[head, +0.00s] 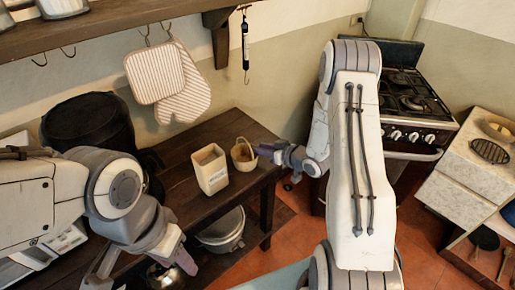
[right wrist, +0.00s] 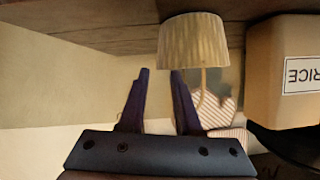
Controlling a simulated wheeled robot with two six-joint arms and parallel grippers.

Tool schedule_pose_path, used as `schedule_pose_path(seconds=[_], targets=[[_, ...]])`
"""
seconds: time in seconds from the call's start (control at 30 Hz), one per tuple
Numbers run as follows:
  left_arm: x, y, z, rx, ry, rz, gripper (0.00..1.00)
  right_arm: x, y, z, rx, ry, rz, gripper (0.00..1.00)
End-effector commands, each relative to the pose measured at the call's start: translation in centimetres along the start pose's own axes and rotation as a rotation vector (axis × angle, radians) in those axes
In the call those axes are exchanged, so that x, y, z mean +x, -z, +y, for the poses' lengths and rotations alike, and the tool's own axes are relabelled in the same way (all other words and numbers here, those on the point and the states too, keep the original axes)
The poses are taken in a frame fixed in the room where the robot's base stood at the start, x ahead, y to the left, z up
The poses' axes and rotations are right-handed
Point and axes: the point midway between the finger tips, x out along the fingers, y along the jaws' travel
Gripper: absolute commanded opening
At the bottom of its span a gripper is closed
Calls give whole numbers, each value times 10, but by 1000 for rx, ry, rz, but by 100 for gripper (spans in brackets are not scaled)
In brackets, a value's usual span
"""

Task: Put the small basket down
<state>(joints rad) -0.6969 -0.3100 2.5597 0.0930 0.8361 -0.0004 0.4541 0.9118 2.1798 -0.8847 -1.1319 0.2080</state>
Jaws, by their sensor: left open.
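The small basket (head: 243,154), woven and light-coloured with a raised loop handle, stands on the dark wooden table next to a cream rice container (head: 210,169). In the upside-down right wrist view, the basket (right wrist: 194,40) is just beyond my right fingertips and offset to the right. My right gripper (head: 261,150) is beside the basket in the head view. Its fingers (right wrist: 160,72) are apart with nothing between them, and the handle hangs clear behind the right finger. My left gripper (head: 143,275) is open and empty, low at the left front, away from the basket.
The table (head: 235,125) has free room behind the basket and the rice container (right wrist: 284,75). A black pot (head: 88,122) stands at its left. A lidded pot (head: 221,230) is on the lower shelf. Striped mitts (head: 155,75) hang above; a stove (head: 412,105) is at right.

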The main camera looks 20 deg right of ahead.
Motion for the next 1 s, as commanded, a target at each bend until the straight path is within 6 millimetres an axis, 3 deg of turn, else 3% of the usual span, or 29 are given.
schedule_pose_path(seconds=[0.2, 0.4, 0.53, 0.67, 0.77, 0.87, 1.0], targets=[[12, -1, -1, 0, 0, -1, 50, -49, -2, 2, 2, -5, 2, 32], [16, -1, -1, 0, 0, -1, 50, -82, -1, 1, 1, -3, 1, 32], [16, -1, -1, 0, 0, 0, 50, -92, 0, 0, -3, -2, -4, 32], [16, -1, -1, 0, 0, 0, 50, -84, 5, -10, -59, -18, -77, 32], [16, -1, -1, 0, 0, 0, 50, -69, 13, -29, -146, -59, -202, 32], [16, -1, -1, 0, 0, -1, 50, -63, 24, -62, -231, -114, -348, 32], [16, -1, -1, 0, 0, 0, 50, -80, 30, -124, -289, -163, -541, 32]])
